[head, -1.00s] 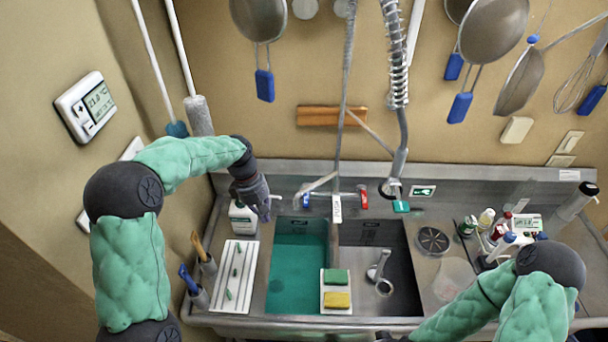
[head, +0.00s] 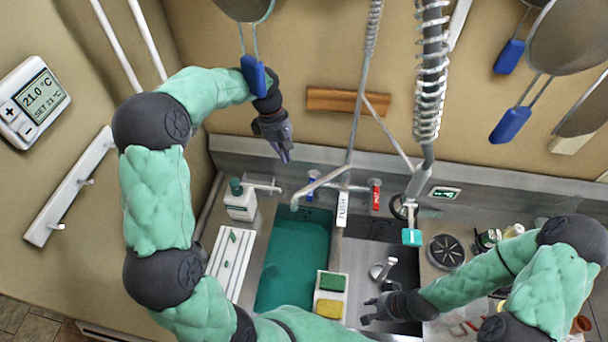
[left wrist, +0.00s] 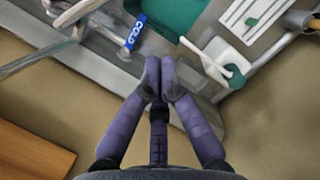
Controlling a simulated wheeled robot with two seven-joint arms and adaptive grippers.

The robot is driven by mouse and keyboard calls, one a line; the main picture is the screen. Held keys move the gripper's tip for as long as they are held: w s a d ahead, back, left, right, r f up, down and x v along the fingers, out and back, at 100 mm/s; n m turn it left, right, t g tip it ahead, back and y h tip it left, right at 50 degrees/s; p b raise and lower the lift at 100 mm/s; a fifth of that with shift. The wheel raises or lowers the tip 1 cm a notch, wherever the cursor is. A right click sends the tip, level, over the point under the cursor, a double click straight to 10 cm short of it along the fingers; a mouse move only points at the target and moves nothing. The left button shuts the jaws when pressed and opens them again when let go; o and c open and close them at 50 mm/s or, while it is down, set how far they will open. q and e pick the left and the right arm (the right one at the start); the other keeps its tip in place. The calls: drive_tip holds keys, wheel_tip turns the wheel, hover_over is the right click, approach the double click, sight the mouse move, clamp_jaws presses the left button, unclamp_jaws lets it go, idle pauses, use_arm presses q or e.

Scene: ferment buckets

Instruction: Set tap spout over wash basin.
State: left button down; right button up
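The chrome tap spout (head: 318,186) slants left from the tap body, its end over the teal-filled left basin (head: 293,265). The dark right basin (head: 402,272) is beside it; I cannot read which one is labelled wash. My left gripper (head: 286,160) is in front of the back wall, up and left of the spout, not touching it. In the left wrist view its fingers (left wrist: 161,80) are together with nothing between them. The spout (left wrist: 76,13) and blue COLD handle (left wrist: 131,33) lie beyond the tips. My right gripper (head: 366,310) has its fingers apart, empty, low over the right basin.
A spring hose (head: 431,85) hangs right of the tap. The red handle (head: 375,194) and PUSH tag (head: 342,209) are close to the spout. A sponge tray (head: 331,294) sits between the basins.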

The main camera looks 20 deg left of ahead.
use_arm(q)
drive_tip(key=w+p+x, duration=0.1)
drive_tip(key=p+x, duration=0.1)
drive_tip(key=x, duration=0.8)
drive_tip(key=d, duration=0.1)
drive_tip(key=s+d+r+p, duration=0.1)
drive_tip(key=d, duration=0.1)
drive_tip(key=shift+s+d+r, duration=0.25)
drive_tip(key=shift+r, duration=0.05)
